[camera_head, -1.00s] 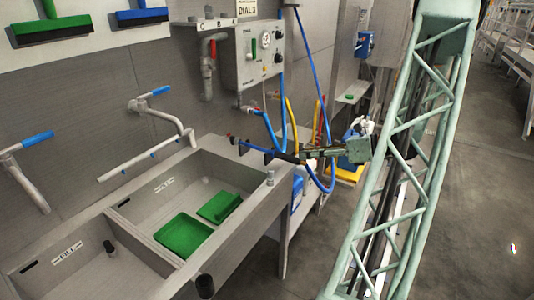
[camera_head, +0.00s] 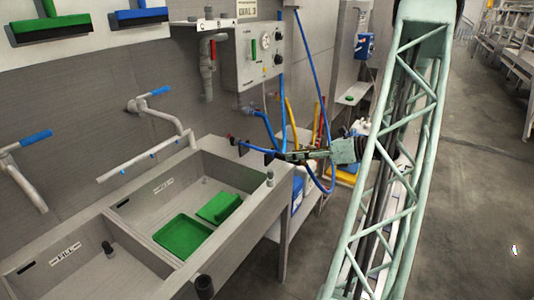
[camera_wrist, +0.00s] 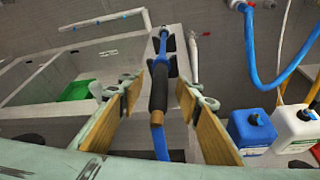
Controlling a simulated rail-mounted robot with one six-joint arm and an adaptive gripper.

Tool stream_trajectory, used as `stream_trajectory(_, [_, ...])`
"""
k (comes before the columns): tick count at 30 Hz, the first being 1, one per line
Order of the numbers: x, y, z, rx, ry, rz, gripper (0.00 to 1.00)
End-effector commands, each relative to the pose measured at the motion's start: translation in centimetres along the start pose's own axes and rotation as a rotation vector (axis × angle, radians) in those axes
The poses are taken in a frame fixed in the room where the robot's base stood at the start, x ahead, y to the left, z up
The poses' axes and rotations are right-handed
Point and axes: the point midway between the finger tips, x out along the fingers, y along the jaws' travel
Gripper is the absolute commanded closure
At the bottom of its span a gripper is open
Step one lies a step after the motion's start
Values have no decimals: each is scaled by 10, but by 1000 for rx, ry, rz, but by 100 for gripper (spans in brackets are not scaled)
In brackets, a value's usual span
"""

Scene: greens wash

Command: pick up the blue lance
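The blue lance (camera_wrist: 158,88) runs away from me in the wrist view, with a black grip sleeve in its middle and a blue hose at its near end. Its far part meets dark holders on the sink's rim. In the head view the lance (camera_head: 257,150) shows at the sink's right end. My gripper (camera_wrist: 160,97) is open, with one wood-coloured finger on each side of the black grip. I see no finger touching it. In the head view my gripper (camera_head: 291,156) is at the lance's near end and hides part of it.
The sink (camera_head: 253,203) holds green trays (camera_head: 183,236). A blue jug (camera_wrist: 251,132) and a white jug (camera_wrist: 301,128) stand right of my gripper. A looping blue hose (camera_wrist: 256,68) hangs at the upper right. The control box (camera_head: 252,57) is on the wall.

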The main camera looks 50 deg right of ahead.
Motion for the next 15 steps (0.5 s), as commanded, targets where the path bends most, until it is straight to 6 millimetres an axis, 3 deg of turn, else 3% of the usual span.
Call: stream_trajectory(15, [39,-1,-3,0,1,1,68])
